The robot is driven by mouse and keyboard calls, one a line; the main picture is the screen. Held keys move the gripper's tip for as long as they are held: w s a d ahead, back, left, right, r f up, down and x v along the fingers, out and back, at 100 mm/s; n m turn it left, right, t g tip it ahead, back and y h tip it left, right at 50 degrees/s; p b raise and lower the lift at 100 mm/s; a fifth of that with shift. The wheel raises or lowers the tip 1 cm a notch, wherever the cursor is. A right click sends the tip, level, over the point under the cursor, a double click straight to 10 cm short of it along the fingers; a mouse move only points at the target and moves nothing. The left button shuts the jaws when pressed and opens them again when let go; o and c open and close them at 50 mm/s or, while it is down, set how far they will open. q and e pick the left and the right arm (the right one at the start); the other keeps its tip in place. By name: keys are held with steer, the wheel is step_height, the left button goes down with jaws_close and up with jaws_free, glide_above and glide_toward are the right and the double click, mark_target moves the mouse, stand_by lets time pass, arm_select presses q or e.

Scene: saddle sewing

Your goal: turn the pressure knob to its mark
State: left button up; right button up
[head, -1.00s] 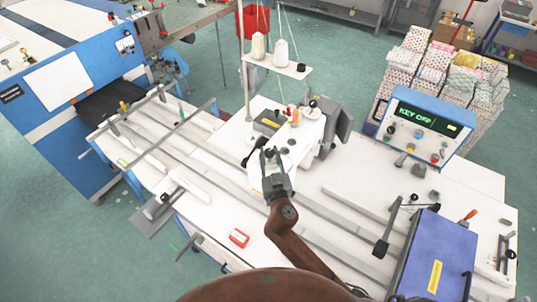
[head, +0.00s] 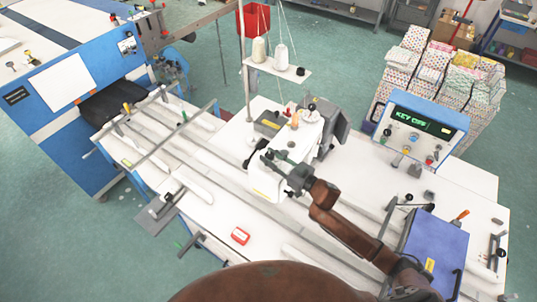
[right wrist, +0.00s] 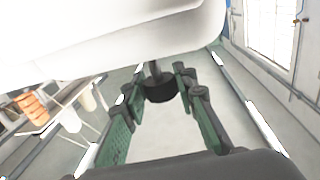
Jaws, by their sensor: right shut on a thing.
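The white sewing machine head (head: 308,130) stands in the middle of the table in the head view. My right gripper (head: 270,158) reaches its near left end, with the arm coming in from the lower right. In the right wrist view, a black round knob (right wrist: 160,92) on a short stem sits between the fingers of my right gripper (right wrist: 158,88), which is shut on it. The white machine body (right wrist: 110,35) fills the top of that view. The knob's mark is not visible, and in the head view the gripper hides the knob. My left gripper is out of view.
A blue control box (head: 420,130) with a green display stands at the right back. A thread stand (head: 278,68) with white cones rises behind the machine. A blue-purple box (head: 436,248) stands at the right front.

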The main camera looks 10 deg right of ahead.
steer(key=shift+w+d+n+g+y+b, duration=0.15)
steer(key=shift+n+g+y+b, duration=0.25)
steer(key=shift+n+g+y, duration=0.6)
steer(key=n+g+y+b, duration=0.2)
steer(key=g+b, duration=0.1)
steer(key=n+g+y+b, duration=0.2)
steer(key=n+g+b, duration=0.1)
steer(key=g+b, duration=0.1)
steer(key=shift+f, duration=0.15)
steer(key=shift+n+g+b, duration=0.6)
steer(key=shift+g+b, duration=0.2)
steer(key=shift+g, duration=0.1)
steer(key=o, duration=1.1)
steer(key=shift+a, duration=0.2)
steer(key=shift+o, duration=0.3)
steer(key=shift+d, duration=0.1)
